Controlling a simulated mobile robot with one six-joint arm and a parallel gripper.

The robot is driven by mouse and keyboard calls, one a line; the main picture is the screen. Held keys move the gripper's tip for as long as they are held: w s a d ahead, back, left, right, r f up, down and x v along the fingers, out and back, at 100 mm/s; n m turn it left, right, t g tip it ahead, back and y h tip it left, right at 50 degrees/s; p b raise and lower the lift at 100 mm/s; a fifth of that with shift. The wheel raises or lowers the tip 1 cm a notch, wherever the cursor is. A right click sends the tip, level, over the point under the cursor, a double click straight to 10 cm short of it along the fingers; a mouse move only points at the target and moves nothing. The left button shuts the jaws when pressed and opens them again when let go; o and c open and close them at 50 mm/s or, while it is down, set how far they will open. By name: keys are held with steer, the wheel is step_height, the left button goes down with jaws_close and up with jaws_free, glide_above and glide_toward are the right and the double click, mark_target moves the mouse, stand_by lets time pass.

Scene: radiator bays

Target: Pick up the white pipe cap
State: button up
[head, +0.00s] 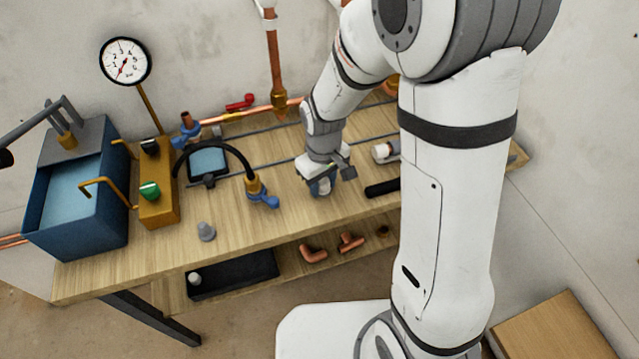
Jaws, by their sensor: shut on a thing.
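My gripper (323,187) is low over the middle of the wooden workbench, pointing down. It is shut on a small pale piece that looks like the white pipe cap; the fingers hide most of it, so its outline is unclear. I cannot tell whether the piece touches the bench top. Another small whitish piece (195,279) sits in the black tray on the lower shelf. A grey tapered fitting (206,232) stands upright on the bench near its front edge.
The wooden bench (235,225) also holds a blue tank (108,205), a brass block with a green knob (150,191) and a blue-handled valve (264,199). A black bar (382,188) lies right of my gripper. Copper fittings (314,254) lie on the lower shelf, beside the black tray (250,272).

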step_height(320, 180, up, 11)
steer(key=shift+f+p, duration=0.2)
steer(key=shift+p, duration=0.25)
step_height(320, 180, up, 4)
steer(key=r+p, duration=0.1)
steer(key=p, duration=0.2)
glide_above(323, 181)
steer(key=shift+f, duration=0.25)
